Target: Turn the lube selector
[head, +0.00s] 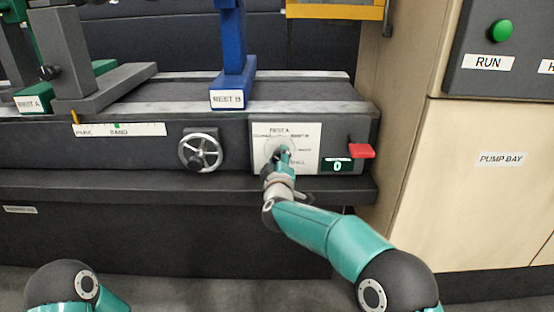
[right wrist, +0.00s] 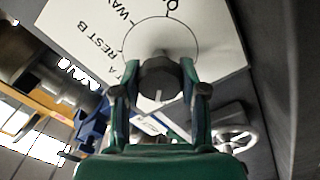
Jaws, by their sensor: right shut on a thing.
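The lube selector is a dark round knob (right wrist: 160,78) on a white label plate (head: 309,137) on the front of the machine bed. The plate also shows in the right wrist view (right wrist: 85,22), with REST A, REST B and WAY lettering around a printed circle. My right gripper (head: 282,157) is shut on the knob, one finger on each side, as the right wrist view shows. A pale pointer line on the knob faces the gripper's palm. The gripper hides part of the dial in the head view. My left gripper is out of view.
A handwheel (head: 201,151) is left of the plate. A red lever (head: 361,151) and a green display reading 0 (head: 337,165) are at its right. The blue REST B stand (head: 232,55) rises above. A cabinet with a green RUN button (head: 502,31) is at the right.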

